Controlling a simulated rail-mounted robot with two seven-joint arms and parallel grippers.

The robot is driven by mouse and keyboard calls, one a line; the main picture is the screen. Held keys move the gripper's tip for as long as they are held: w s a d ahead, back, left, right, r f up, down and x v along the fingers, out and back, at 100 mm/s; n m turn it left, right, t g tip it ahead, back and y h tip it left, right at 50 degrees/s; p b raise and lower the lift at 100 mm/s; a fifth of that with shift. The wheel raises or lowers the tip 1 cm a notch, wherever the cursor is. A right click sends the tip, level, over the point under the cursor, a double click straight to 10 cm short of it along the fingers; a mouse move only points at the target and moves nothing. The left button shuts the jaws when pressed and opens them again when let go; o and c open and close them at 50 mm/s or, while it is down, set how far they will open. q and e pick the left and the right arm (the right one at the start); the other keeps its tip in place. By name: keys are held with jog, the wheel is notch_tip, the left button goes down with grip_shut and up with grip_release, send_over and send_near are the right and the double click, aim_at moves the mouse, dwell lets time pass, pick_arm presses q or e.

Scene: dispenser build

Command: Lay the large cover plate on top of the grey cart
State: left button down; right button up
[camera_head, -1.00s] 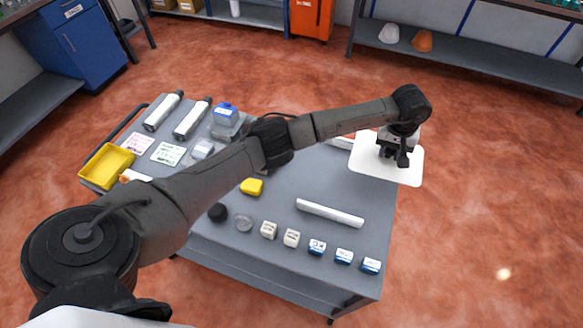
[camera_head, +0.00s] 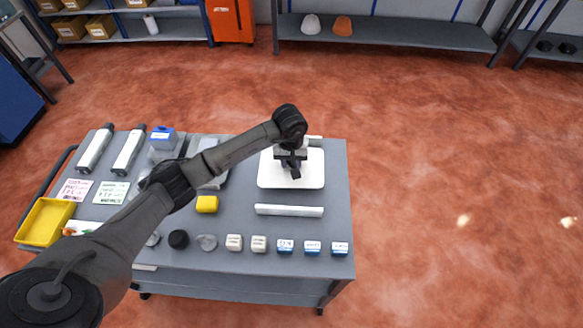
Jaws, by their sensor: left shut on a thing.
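The large cover plate (camera_head: 308,179) is a white, rounded square. It shows over the back right part of the grey cart (camera_head: 330,223), inside the cart's outline from this view. I cannot tell whether it touches the cart top or hangs just above it. My left gripper (camera_head: 292,169) is over the plate and shut on it; the fingertips are partly hidden by the gripper body. My right gripper is not in view.
A white bar (camera_head: 289,210) lies in front of the plate. Several small blocks and caps line the front edge, including a black cap (camera_head: 179,239). A yellow block (camera_head: 207,204), a yellow tray (camera_head: 45,221) and white cylinders (camera_head: 129,150) occupy the left.

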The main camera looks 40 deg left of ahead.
pick_arm(q)
jog(key=shift+f, duration=2)
jog(key=shift+f, duration=0.15)
jog(key=c, duration=0.8)
grip_release()
notch_tip(320, 180, up, 12)
jog(key=shift+a+r, duration=0.1)
jog(key=shift+r, duration=0.1)
